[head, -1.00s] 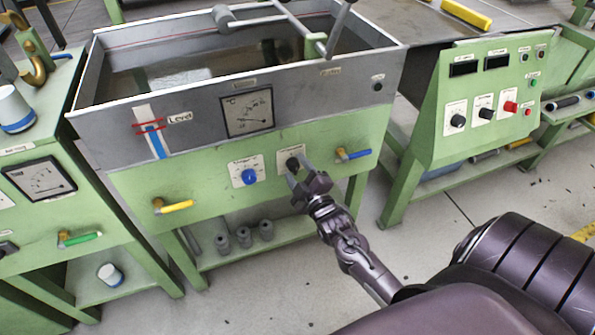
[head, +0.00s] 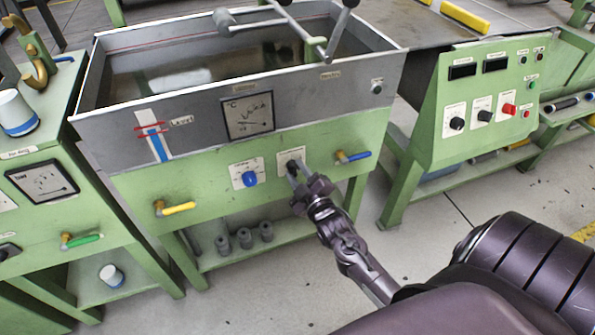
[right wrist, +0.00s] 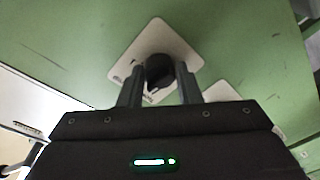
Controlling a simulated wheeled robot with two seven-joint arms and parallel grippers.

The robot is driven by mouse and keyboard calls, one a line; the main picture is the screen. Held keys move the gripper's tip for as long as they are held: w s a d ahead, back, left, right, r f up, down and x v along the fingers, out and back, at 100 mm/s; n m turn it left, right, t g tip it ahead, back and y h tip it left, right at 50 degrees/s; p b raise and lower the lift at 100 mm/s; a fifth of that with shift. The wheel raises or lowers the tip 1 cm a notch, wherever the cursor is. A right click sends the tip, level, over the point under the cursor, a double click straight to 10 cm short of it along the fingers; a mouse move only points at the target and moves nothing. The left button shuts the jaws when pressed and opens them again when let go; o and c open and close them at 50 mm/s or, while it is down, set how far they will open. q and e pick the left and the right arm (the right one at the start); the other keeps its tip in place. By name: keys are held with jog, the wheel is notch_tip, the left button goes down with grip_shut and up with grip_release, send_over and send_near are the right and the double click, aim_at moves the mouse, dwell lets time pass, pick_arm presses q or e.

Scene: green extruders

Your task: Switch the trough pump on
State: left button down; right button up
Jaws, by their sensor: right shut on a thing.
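The trough (head: 105,140) is a grey metal tank on a green stand in the head view, with water inside. On its green front panel is a dark rotary knob (right wrist: 158,72) on a white plate (head: 291,155), right of a blue knob (head: 250,179) on its own plate. My right gripper (head: 295,169) is at the dark knob, its two fingers on either side of it and shut on it. In the right wrist view the fingers (right wrist: 160,85) flank the knob, and part of its plate's lettering is hidden. My left gripper is not in view.
A yellow-handled valve (head: 177,209) and a blue-handled valve (head: 353,157) flank the knobs. A control panel (head: 484,100) with several knobs stands to the right. A metal rod frame (head: 300,28) lies over the trough. Grey floor is open in front.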

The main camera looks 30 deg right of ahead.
jog(key=m+p, duration=0.1)
jog(key=m, duration=0.2)
jog(key=m+p, duration=0.2)
jog(key=m, duration=0.2)
jog(key=shift+t+h, duration=0.3)
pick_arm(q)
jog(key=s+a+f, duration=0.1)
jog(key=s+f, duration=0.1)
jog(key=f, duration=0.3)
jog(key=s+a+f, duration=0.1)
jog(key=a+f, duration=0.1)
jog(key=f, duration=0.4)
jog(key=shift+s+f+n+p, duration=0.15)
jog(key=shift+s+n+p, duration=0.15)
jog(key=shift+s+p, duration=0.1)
pick_arm(e)
jog(key=shift+f+m, duration=0.1)
jog(key=shift+m, duration=1.8)
jog(key=o, duration=1)
jog(key=shift+c, duration=0.2)
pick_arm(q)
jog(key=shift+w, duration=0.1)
